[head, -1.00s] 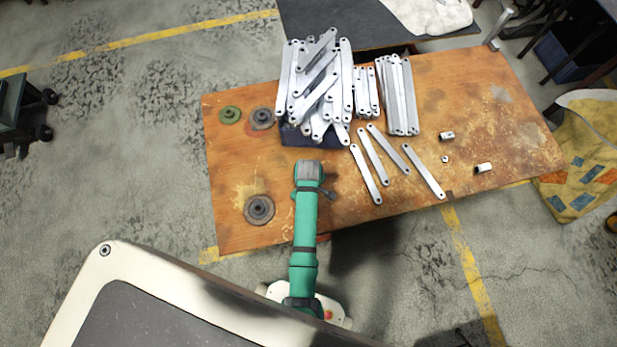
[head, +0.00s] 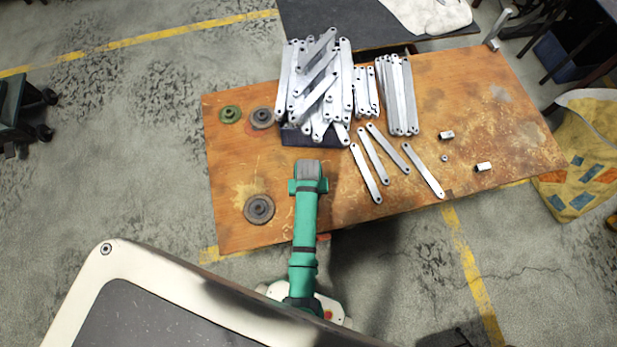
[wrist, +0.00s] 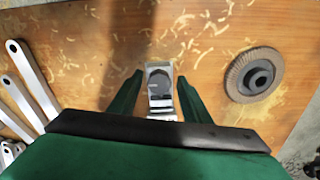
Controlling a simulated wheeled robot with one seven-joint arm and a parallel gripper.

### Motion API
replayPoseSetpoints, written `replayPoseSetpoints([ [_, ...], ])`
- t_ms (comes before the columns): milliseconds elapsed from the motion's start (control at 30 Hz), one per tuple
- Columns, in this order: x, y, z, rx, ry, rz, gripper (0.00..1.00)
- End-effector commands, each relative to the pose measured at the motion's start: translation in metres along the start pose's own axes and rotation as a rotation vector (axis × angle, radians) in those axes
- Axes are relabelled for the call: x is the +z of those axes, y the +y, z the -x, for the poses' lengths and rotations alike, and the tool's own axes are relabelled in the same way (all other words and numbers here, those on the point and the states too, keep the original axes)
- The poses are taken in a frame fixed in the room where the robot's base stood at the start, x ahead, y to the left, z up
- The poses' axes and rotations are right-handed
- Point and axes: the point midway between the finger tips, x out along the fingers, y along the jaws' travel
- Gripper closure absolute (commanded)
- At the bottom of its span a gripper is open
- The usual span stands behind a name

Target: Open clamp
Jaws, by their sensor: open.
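A grey metal piece (head: 309,168) stands at the end of my green arm, over the near part of the wooden table. It also shows in the wrist view (wrist: 159,98), with a dark rounded face, between my fingers. I cannot tell for sure whether it is the clamp. My gripper (head: 308,186) is open, with one green finger on each side of that piece. In the wrist view the gripper (wrist: 159,76) shows gaps between the fingers and the metal. Another upright metal piece, clamp-like, (head: 499,30) is at the table's far right corner.
Stacked galvanized brackets (head: 320,85) fill the back middle of the wooden table (head: 480,120); several loose bars lie in front of them. The table's right part is mostly clear.

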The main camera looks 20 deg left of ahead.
Motion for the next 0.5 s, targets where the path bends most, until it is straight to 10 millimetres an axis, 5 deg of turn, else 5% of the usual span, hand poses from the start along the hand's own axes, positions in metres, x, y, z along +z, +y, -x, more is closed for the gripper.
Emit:
replayPoseSetpoints([
  [500, 0.0003, 0.0013, 0.0, 0.0, 0.0, -0.398, 0.56],
])
